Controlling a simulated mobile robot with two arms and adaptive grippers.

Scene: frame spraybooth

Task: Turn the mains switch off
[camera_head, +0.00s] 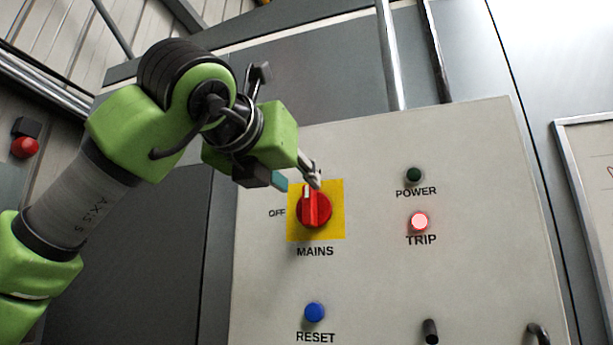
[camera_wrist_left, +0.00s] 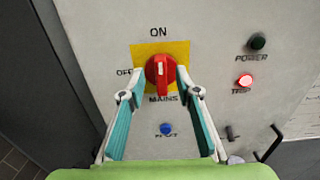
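The mains switch (camera_head: 314,208) is a red rotary knob on a yellow square plate on a pale panel. It also shows in the wrist view (camera_wrist_left: 161,73), with ON printed above and OFF to its left. Its white mark points up, roughly towards ON. My left gripper (camera_head: 297,181) is at the knob's upper left in the head view, with the fingertips close to it. In the wrist view its fingers (camera_wrist_left: 160,88) are spread apart, one on each side of the knob; I cannot tell whether they touch it. My right gripper is not in view.
The TRIP lamp (camera_head: 419,221) glows pinkish red; the POWER lamp (camera_head: 413,175) is dark green. A blue RESET button (camera_head: 314,312) is below the switch. Black handles (camera_head: 431,331) stick out at the panel's lower right. A red button (camera_head: 25,147) is at far left.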

